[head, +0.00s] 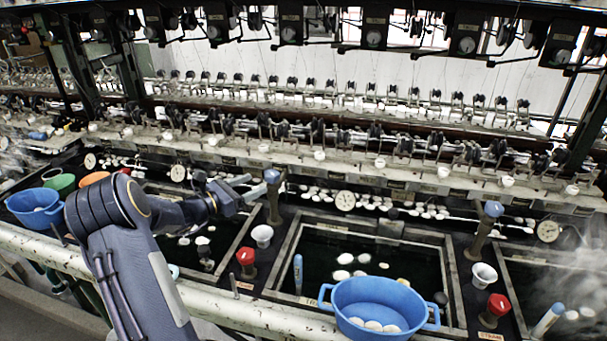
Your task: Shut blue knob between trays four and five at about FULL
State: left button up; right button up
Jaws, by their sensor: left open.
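A blue knob (272,176) tops a brownish upright valve post between two dark water trays. A second blue knob (493,209) tops a similar post farther right, between the middle tray (447,262) and the right tray (557,257). The tray numbers are too small to read. My left gripper (248,187) is open, its fingers pointing right toward the first blue knob. It appears just left of that knob with nothing between the fingers; whether they touch is unclear. My right gripper is not in view.
Red knobs (246,257) and white cups (262,235) stand near the posts. A blue basin (380,303) with white cocoons sits at the middle tray's front. Round gauges (345,200) and reeling machinery line the back. Steam rises at right.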

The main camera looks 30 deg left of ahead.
aim_at(265, 179)
pick_arm(q)
jog(key=p+x, duration=0.1)
jog(key=x, duration=0.6)
jog(key=shift+w+d+p, duration=0.15)
jog(key=shift+d+p, duration=0.05)
jog(key=shift+p, duration=0.1)
jog(key=c, duration=1)
